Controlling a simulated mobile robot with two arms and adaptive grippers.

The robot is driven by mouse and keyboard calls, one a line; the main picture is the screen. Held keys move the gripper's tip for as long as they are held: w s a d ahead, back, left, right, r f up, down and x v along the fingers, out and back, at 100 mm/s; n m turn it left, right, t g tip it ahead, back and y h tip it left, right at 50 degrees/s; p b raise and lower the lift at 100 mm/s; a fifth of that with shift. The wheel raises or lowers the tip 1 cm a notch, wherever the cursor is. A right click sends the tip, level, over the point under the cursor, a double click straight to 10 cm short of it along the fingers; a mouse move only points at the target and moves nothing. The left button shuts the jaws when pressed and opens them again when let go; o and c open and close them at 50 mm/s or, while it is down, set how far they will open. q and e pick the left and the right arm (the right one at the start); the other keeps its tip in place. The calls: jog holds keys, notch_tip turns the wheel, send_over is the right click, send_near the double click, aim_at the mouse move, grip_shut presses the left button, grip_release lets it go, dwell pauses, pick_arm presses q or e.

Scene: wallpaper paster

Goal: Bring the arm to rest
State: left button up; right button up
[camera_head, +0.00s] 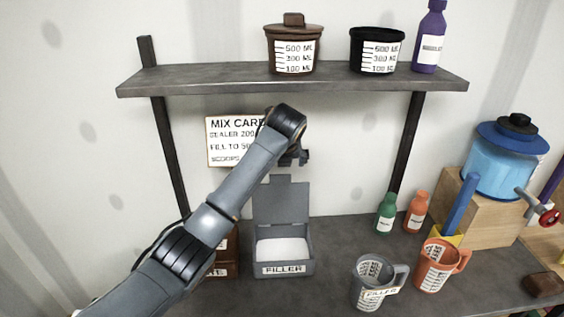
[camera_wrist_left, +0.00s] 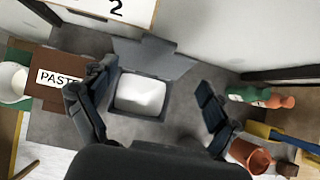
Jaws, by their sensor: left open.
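My left gripper (camera_head: 296,157) is raised in front of the wall, below the shelf and above the open filler box. In the left wrist view its two fingers (camera_wrist_left: 150,112) are spread apart with nothing between them. The arm comes in from the lower left and covers part of the mix card (camera_head: 226,140) on the wall. My right gripper shows in neither view.
Below the gripper stands the grey filler box (camera_head: 284,269), lid up, with white powder inside. Grey (camera_head: 369,285) and orange (camera_head: 434,268) measuring jugs stand to its right, with green (camera_head: 386,214) and orange bottles (camera_head: 416,212) behind. A shelf (camera_head: 200,80) overhangs the bench.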

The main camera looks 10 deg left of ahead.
pick_arm(q)
jog(key=s+f+n+g+h, duration=0.2)
jog(key=s+f+n, duration=1.2)
jog(key=s+f, duration=0.75)
jog(key=s+a+f+n+g, duration=0.1)
jog(key=s+a+n, duration=0.2)
jog(key=s+n, duration=0.75)
jog(key=s+a+f+n+g, duration=0.15)
jog(key=s+n, duration=0.45)
jog(key=s, duration=0.9)
jog(key=s+f+b, duration=0.2)
jog(key=f, duration=1.4)
jog(key=s+f+b, duration=0.1)
jog(key=s+f, duration=0.1)
jog(key=f, duration=1.3)
jog(key=s+a+f+g+b, duration=0.1)
jog(key=s+a+f, duration=0.1)
jog(key=s+f, duration=0.5)
jog(key=s+a+f+b, duration=0.1)
jog(key=s+f, duration=0.7)
jog(key=shift+a+f+g, duration=0.35)
jog(key=shift+f, duration=0.05)
